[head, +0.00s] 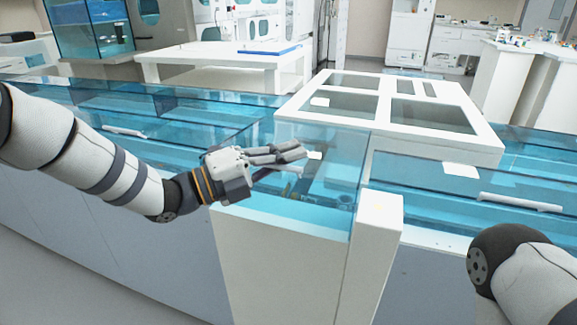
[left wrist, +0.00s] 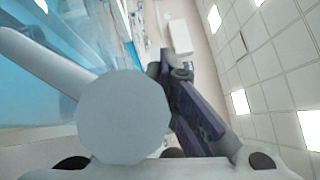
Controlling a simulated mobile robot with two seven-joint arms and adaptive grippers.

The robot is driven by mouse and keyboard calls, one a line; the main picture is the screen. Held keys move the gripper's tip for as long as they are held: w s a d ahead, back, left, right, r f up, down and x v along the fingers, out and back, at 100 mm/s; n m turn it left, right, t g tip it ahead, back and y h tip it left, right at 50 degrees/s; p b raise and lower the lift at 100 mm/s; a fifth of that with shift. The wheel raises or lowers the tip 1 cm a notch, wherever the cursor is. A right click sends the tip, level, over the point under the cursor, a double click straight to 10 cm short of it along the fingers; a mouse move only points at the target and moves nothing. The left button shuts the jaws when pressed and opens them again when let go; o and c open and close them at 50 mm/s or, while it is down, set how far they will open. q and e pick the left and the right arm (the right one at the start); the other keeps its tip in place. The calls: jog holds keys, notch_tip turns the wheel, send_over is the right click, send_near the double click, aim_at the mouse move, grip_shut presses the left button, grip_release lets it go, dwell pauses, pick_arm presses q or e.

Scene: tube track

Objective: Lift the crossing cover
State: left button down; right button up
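The crossing cover appears to be the white frame with clear panes (head: 484,136), lying on top of the track in the head view. The gap between the fingers is unclear. My right gripper is out of view; only part of my right arm shows.
The blue-glass track runs across the view, with a white rod (head: 520,202) on its right side. A white post (head: 376,222) stands at the front. A white table (head: 200,52) is behind the track. In the left wrist view, a large grey round end (left wrist: 124,117) fills the middle.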

pick_arm(q)
jog(key=w+d+r, duration=0.1)
jog(key=w+r, duration=0.2)
jog(key=r, duration=0.4)
jog(key=w+d+r+n+y, duration=0.1)
jog(key=w+r, duration=0.2)
jog(key=r, duration=0.4)
jog(key=shift+w+p, duration=0.3)
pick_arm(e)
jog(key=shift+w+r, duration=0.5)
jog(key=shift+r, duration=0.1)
pick_arm(q)
jog(key=shift+f, duration=0.1)
